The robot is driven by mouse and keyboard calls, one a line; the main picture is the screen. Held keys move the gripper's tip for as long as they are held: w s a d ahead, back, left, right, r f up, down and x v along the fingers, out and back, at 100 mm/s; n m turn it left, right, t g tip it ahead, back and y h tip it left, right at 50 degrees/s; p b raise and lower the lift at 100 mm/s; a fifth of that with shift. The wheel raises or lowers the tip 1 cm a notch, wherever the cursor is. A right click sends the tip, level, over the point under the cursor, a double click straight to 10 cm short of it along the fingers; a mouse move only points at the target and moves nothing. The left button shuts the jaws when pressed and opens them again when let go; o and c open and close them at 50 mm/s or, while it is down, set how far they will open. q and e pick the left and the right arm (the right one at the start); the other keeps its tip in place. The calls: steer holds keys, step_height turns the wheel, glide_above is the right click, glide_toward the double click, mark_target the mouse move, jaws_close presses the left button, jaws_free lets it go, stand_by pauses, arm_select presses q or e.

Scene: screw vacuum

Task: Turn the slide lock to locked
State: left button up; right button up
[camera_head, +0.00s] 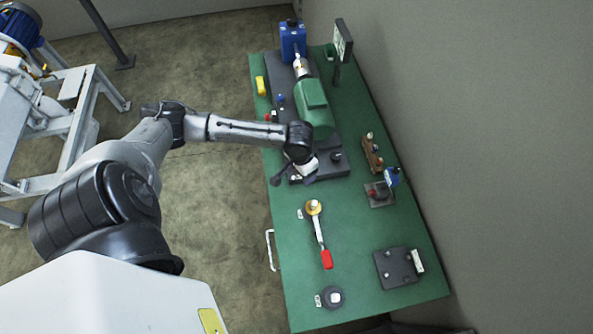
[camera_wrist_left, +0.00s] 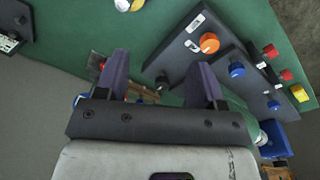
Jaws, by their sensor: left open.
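I cannot tell for certain which fixture is the slide lock. Candidates on the green table are a dark plate with a pale block (camera_head: 397,267) at the near right, and a brown bar with several pegs (camera_head: 372,153) at the right edge. My left gripper (camera_head: 305,172) hangs over the table by the near end of the dark machine base, its fingers hard to make out there. In the left wrist view its two dark purple fingers (camera_wrist_left: 160,80) stand apart with nothing between them. A brown strip shows partly hidden behind the left finger. My right gripper is not seen.
Dark plates with an orange knob (camera_wrist_left: 209,43) fill the wrist view's right. A wall borders the table's right side.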

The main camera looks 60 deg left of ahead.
arm_select(q)
steer(key=w+a+n+b, duration=0.3)
steer(key=a+n, duration=0.1)
steer(key=a, duration=0.6)
steer(key=shift+y, duration=0.3)
step_height(320, 180, down, 12)
steer(key=shift+r+b, duration=0.1)
steer(key=shift+b, duration=0.3)
steer(key=shift+f, duration=0.8)
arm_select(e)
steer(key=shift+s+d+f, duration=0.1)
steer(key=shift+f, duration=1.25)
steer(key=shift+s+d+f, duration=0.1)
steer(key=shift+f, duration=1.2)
arm_select(q)
steer(key=c, duration=0.9)
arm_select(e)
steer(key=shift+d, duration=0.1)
